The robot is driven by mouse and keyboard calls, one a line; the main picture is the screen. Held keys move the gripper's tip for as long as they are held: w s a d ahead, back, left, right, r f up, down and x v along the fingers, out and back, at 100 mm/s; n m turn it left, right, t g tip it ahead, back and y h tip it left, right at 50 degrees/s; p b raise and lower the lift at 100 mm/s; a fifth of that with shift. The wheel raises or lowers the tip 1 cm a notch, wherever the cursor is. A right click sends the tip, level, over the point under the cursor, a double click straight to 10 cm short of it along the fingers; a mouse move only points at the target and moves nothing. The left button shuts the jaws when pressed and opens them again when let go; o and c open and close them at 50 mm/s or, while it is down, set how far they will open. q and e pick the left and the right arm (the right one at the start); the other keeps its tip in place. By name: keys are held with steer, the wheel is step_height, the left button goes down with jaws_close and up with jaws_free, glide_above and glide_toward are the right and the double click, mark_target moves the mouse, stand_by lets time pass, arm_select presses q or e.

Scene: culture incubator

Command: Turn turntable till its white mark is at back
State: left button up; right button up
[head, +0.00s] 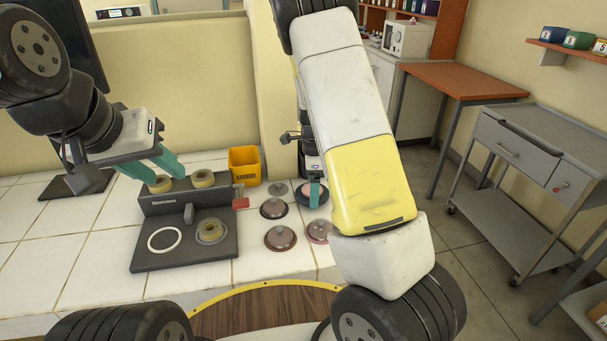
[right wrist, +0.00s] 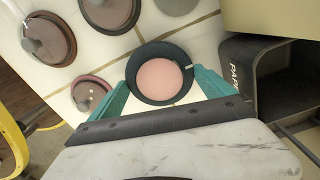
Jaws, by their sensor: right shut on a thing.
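The turntable is a low dark disc with a pink centre (right wrist: 157,80). It also shows on the tiled bench in the head view (head: 312,194), partly hidden by a teal finger. Its small white mark (right wrist: 189,66) is on the right side of the rim in the right wrist view. My right gripper (right wrist: 157,92) is shut on the turntable, with one teal finger on each side of the rim. My left gripper (head: 168,180) is open, its fingertips beside a tan ring (head: 160,184) on a dark fixture.
The dark fixture (head: 185,253) carries tan rings and a red-ended part. Several brown and grey round lids (head: 280,238) lie close to the turntable. A yellow bin (head: 244,165) stands behind. A dark box marked with letters (right wrist: 240,85) is close to the right finger.

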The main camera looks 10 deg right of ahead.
steer(key=shift+w, duration=0.15)
steer(key=o, duration=1.1)
steer(key=shift+c, duration=0.2)
steer(key=shift+r, duration=0.15)
step_height(320, 180, up, 7)
steer(key=shift+r, duration=0.3)
